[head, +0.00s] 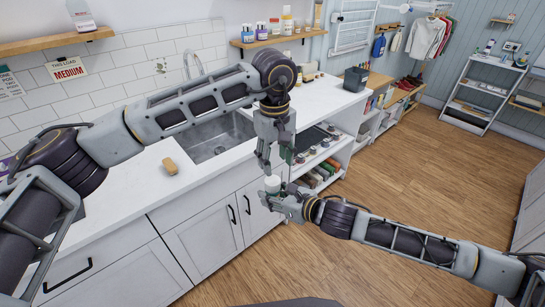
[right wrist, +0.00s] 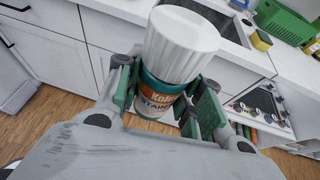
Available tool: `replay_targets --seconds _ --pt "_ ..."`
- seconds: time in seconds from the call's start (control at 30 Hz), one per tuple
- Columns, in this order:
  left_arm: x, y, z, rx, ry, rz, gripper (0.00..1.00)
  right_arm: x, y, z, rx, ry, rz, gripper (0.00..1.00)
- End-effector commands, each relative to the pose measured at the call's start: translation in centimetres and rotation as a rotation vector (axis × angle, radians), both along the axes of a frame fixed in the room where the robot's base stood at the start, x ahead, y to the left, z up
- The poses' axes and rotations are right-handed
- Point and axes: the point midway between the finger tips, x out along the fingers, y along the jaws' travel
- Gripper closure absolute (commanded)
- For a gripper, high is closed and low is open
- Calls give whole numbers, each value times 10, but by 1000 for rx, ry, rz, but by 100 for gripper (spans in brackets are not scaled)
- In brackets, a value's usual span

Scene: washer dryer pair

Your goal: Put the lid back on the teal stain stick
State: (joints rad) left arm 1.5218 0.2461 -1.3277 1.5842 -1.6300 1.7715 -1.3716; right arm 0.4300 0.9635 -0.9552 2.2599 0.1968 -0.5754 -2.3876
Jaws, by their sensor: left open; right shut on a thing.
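The teal stain stick (right wrist: 157,98), with a white and orange label, stands between the fingers of my right gripper (right wrist: 165,100), which is shut on it. The white ribbed lid (right wrist: 180,45) sits on top of the stick; I cannot tell whether it is fully seated. In the head view the lid (head: 272,184) shows as a small white top above my right gripper (head: 283,203), in front of the counter. My left gripper (head: 276,162) is open and points down just above the lid, apparently empty. The stick's lower part is mostly hidden by the right gripper.
The white counter (head: 125,205) with a sink (head: 215,137) runs along the left. Open shelves (head: 318,178) with several items stand close behind the grippers. The wooden floor (head: 400,190) at right is clear.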

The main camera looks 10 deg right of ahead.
Motion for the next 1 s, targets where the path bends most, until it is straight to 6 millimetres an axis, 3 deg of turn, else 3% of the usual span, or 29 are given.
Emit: replay_targets --seconds 1.0 --pt "0 1 3 -11 27 827 52 0 0 0 1 -1 0 100"
